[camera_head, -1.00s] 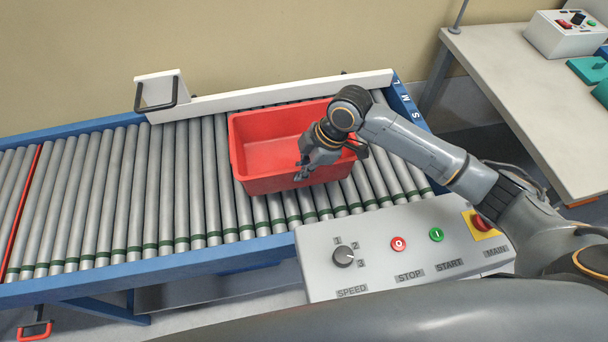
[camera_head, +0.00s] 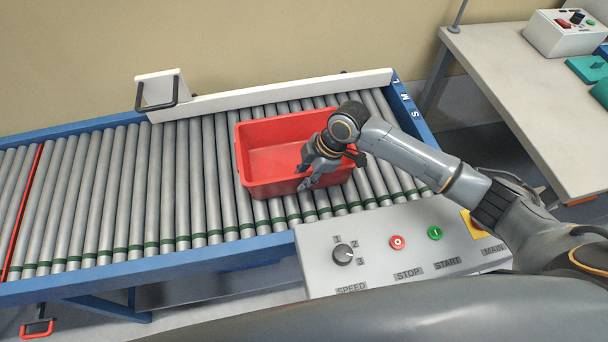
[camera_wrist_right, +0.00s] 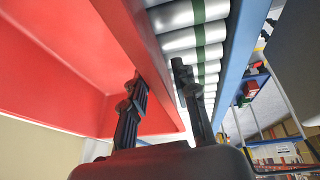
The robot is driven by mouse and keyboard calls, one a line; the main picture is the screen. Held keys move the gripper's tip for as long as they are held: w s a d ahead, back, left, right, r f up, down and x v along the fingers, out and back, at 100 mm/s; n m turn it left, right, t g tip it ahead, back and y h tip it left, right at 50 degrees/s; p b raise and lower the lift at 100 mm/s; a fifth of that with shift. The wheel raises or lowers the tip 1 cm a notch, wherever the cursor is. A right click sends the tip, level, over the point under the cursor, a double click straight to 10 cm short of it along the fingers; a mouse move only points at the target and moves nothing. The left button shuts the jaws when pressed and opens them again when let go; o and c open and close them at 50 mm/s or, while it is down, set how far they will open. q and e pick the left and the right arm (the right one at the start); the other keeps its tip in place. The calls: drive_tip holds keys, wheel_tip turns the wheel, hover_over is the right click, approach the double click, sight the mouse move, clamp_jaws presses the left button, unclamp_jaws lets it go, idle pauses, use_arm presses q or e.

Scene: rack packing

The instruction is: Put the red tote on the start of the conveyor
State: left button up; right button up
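The red tote (camera_head: 262,187) stands upright and empty on the rollers of the conveyor (camera_head: 140,195), toward its right end. My right gripper (camera_head: 301,176) is at the tote's near wall, toward its right corner, and covers part of that wall. In the right wrist view, the two dark fingers (camera_wrist_right: 158,76) are apart. One finger is in front of the tote's red wall (camera_wrist_right: 60,50) and the other is in front of the rollers, outside it. I see no clear grip on the wall. My left gripper is not in view.
A grey control box (camera_head: 370,265) with knob and buttons stands at the conveyor's near side, below my right arm. A white guide rail (camera_head: 280,96) runs behind the tote. A table (camera_head: 510,90) is at the right. Rollers left of the tote are clear.

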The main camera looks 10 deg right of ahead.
drive_tip(key=v, duration=1.2)
drive_tip(key=shift+r, duration=0.15)
